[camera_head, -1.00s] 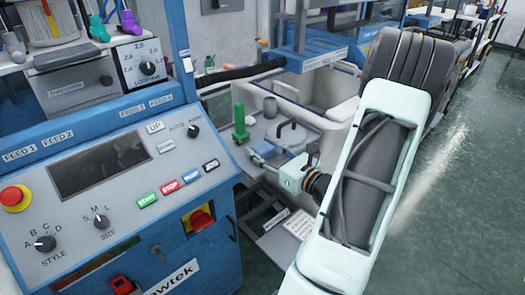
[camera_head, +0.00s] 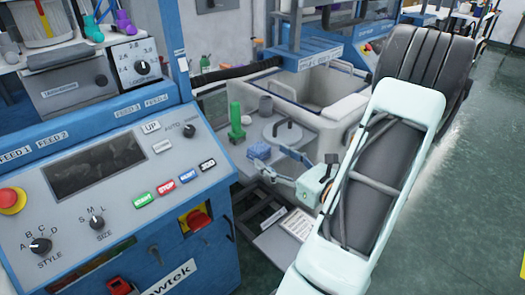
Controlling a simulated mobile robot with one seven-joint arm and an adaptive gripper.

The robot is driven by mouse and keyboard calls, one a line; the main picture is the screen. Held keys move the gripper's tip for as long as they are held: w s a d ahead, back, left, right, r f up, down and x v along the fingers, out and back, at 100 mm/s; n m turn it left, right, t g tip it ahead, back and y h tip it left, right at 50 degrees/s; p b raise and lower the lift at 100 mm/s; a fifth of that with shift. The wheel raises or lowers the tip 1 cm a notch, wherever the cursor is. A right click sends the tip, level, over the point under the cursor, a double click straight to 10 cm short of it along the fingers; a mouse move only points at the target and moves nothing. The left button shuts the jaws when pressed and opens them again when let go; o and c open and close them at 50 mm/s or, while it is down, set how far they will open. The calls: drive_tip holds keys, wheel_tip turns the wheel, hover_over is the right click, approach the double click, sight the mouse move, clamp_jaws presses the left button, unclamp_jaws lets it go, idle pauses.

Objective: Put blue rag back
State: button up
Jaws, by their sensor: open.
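The blue rag (camera_head: 259,151) lies crumpled on a grey ledge of the machine (camera_head: 245,172), between a green bottle-like object and a round lid with a handle. My gripper (camera_head: 282,163) is just to the right of and in front of the rag, with its two fingers spread towards it. No rag shows between the fingers, and a small gap seems to separate them from it. My pale arm comes in from the lower right.
The green object (camera_head: 236,123) stands left of the rag, a grey cup (camera_head: 265,105) behind it, the round lid (camera_head: 283,132) to the right. An open grey bin (camera_head: 310,92) is behind. A blue control panel (camera_head: 110,175) fills the left.

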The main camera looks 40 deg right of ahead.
drive_tip(key=s, duration=0.5)
drive_tip(key=shift+s+d+r, duration=0.1)
drive_tip(key=shift+s+d, duration=0.05)
drive_tip(key=shift+s, duration=0.1)
